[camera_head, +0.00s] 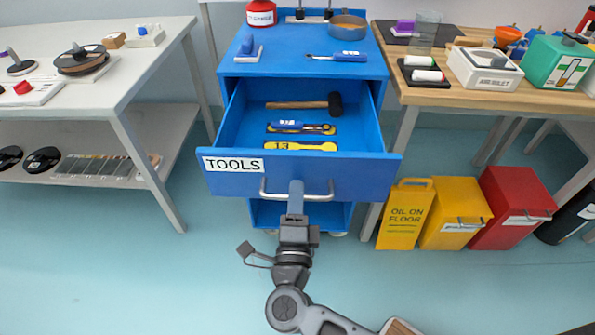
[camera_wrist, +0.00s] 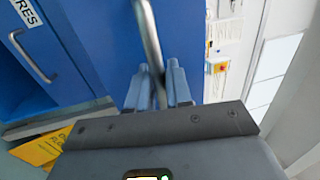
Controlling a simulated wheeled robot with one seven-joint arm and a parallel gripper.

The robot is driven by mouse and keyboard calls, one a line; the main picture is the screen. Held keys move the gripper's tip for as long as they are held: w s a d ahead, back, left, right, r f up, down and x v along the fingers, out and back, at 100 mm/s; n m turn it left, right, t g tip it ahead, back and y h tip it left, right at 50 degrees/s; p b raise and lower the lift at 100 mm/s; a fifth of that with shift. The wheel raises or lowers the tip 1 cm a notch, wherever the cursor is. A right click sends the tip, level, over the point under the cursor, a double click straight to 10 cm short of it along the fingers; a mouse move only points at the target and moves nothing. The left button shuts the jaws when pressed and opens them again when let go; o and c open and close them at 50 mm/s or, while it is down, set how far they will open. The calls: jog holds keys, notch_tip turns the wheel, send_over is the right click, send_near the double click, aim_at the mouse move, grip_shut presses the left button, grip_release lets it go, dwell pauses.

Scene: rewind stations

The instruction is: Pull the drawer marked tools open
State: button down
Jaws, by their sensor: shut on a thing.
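The drawer marked TOOLS (camera_head: 220,180) is pulled well out of the blue cabinet (camera_head: 232,68) in the head view. A hammer, a blue-handled tool and a yellow tool show inside it. My gripper (camera_head: 296,188) is at the drawer's front and is shut on the metal handle (camera_head: 325,196). In the wrist view the handle (camera_wrist: 150,35) runs between the two fingers of my gripper (camera_wrist: 158,85).
A white table (camera_head: 150,60) stands left and a wooden bench (camera_head: 430,95) right. A yellow floor sign (camera_head: 405,215), a yellow bin (camera_head: 455,212) and a red bin (camera_head: 515,205) stand at right. Another blue front with a handle (camera_wrist: 32,58) and a label ending RES shows in the wrist view.

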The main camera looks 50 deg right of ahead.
jog(key=shift+r+v, duration=0.1)
jog(key=shift+v, duration=0.5)
jog(key=shift+r+v, duration=0.15)
jog(key=shift+v, duration=0.5)
jog(key=c, duration=1.2)
grip_release()
jog(key=b+v, duration=0.1)
jog(key=v, duration=0.6)
jog(key=shift+s+a+f, duration=0.15)
jog(key=shift+s+a, duration=0.1)
jog(key=shift+a, duration=0.05)
